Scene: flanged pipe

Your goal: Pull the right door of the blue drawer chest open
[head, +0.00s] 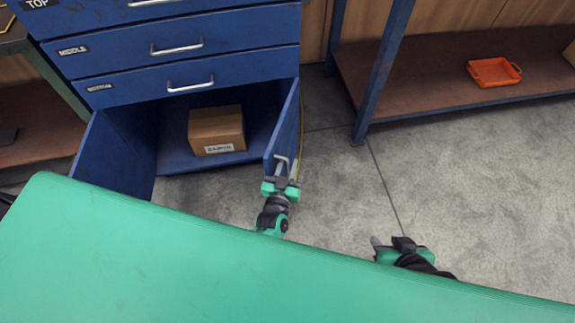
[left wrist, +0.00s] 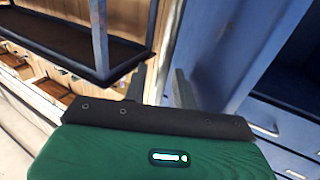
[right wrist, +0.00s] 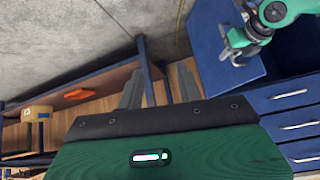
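The blue drawer chest (head: 175,25) stands at the upper left in the head view. Its right door (head: 285,122) stands swung out from the lower compartment, with a pale bar handle (head: 281,160) near its front edge. My left gripper (head: 280,180) is at that handle; its fingers are apart in the left wrist view (left wrist: 160,88), with the blue door panel (left wrist: 212,50) beside the right finger. I cannot tell whether it touches the handle. My right gripper (head: 388,243) is over the floor, away from the door; its fingers are apart and empty in the right wrist view (right wrist: 158,85).
The chest's left door (head: 110,155) also stands open. A cardboard box (head: 216,130) sits inside the compartment. A green tabletop (head: 130,260) fills the foreground. A shelf (head: 430,75) with an orange tray (head: 494,72) stands at the right. Bare floor (head: 440,160) lies between.

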